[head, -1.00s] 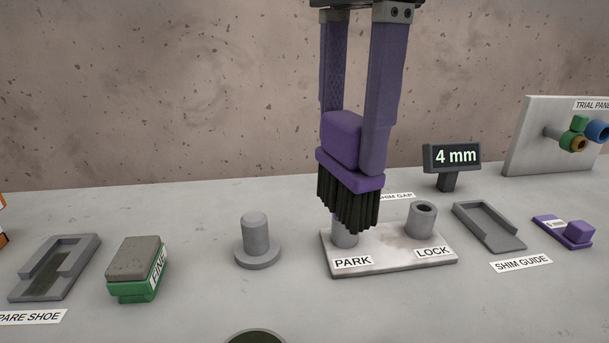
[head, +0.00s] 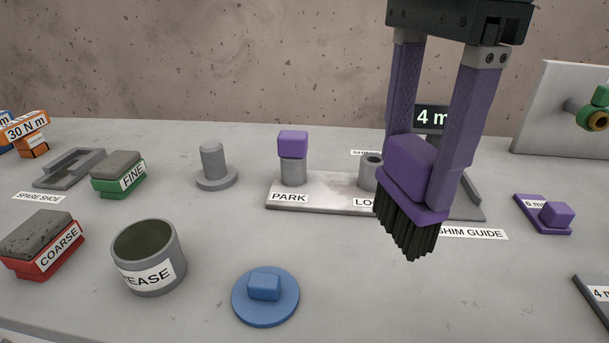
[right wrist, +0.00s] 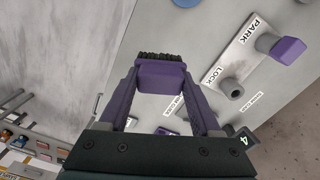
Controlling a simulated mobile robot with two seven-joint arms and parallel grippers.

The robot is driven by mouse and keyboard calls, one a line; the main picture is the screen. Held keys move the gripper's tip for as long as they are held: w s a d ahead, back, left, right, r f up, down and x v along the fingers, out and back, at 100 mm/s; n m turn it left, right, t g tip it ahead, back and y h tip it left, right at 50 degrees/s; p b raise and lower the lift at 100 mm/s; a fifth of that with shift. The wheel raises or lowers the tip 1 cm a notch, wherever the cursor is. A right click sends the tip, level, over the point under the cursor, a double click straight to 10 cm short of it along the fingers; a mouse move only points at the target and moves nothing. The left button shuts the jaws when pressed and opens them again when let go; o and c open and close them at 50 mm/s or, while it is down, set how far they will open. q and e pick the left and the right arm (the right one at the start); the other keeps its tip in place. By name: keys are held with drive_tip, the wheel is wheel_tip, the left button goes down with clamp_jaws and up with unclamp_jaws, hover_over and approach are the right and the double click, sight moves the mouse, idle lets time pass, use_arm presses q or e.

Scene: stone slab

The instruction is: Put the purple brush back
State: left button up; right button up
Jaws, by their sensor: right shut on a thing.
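My right gripper (head: 418,180) is shut on the purple brush (head: 410,170), holding it by its block-shaped purple handle. The black bristles (head: 408,225) point down and the brush is in the air, in front of the right part of the PARK/LOCK plate (head: 325,205) in the head view. In the right wrist view the brush (right wrist: 160,75) sits between the purple fingers, with its bristles at the far side. The brush's own resting place cannot be told from these frames. My left gripper is not in view.
A purple block (head: 292,142) caps the PARK post; the LOCK post (head: 368,172) is hollow and uncovered. An open grease pot (head: 150,278), a blue lid (head: 265,310), FINE (head: 118,180) and COARSE (head: 42,245) blocks stand left. A purple 6 mm piece (head: 556,214) lies right. The front middle is clear.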

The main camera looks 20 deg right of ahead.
wheel_tip(320, 180, down, 11)
drive_tip(key=shift+f, duration=0.1)
idle(0.3)
drive_tip(key=shift+b, duration=0.35)
drive_tip(key=o, duration=1.2)
wheel_tip(320, 180, up, 12)
drive_tip(key=shift+d+r+p, duration=0.1)
drive_tip(key=shift+p, duration=0.35)
